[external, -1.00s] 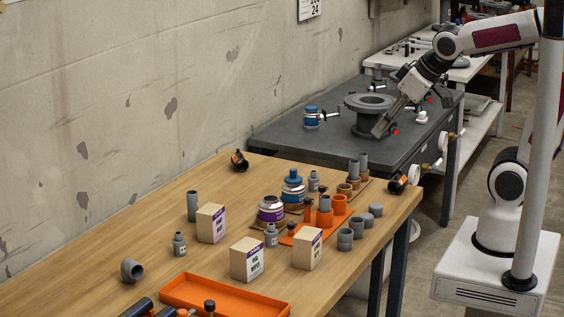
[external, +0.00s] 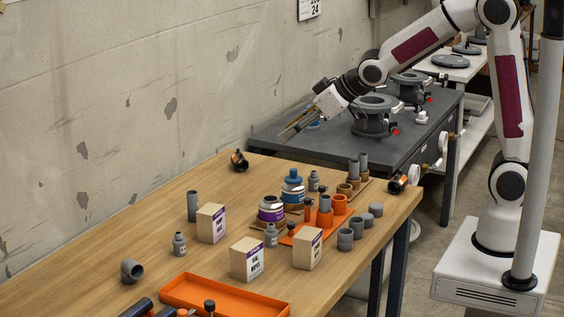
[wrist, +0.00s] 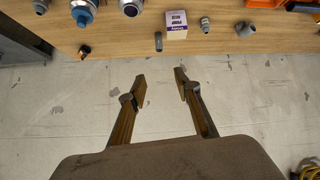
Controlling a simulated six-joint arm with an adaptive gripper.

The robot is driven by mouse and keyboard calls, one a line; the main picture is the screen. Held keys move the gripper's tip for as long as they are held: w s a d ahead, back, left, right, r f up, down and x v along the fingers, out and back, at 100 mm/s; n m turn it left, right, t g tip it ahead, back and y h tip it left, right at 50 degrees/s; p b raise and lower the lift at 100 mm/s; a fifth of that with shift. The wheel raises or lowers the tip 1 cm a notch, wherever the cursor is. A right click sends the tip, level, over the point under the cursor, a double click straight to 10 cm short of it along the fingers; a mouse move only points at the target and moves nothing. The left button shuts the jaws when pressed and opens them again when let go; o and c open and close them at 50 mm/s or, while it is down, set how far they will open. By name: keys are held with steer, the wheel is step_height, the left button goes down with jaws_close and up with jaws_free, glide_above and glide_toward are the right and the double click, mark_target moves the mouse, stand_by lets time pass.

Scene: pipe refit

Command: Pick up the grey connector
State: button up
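Several grey pipe pieces stand on the wooden table, and I cannot tell which one is the connector. A grey upright tube (external: 193,206) is at the left; it also shows in the wrist view (wrist: 158,41). A grey elbow (external: 131,270) lies nearer the front left and shows in the wrist view (wrist: 244,29). Short grey rings (external: 345,239) are at the right edge. My gripper (external: 287,137) is in the air near the far end of the wooden table. In the wrist view my gripper (wrist: 160,78) is open, with nothing between its fingers.
Light boxes (external: 211,223), blue-capped (external: 293,186) and purple-banded (external: 271,210) containers, and orange fittings (external: 324,217) crowd the middle. An orange tray (external: 225,296) is in front. The wall (external: 100,100) runs along the back. The left part of the wooden table has free room.

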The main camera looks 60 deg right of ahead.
steer(key=w+a+f+n+y, duration=0.1)
steer(key=w+a+f, duration=0.35)
steer(key=w, duration=0.25)
steer(key=n+t+y, duration=0.2)
steer(key=y, duration=0.2)
glide_toward(180, 233)
steer(key=shift+w+a+f, duration=0.1)
steer(key=shift+w+a, duration=0.05)
steer(key=shift+w, duration=0.4)
steer(key=shift+w+a+f, duration=0.1)
steer(key=shift+w, duration=0.5)
steer(key=shift+a+f+y, duration=0.25)
steer(key=shift+f+y, duration=0.05)
steer(key=shift+y, duration=0.1)
steer(key=shift+x, duration=1.3)
steer(key=shift+x, duration=2.55)
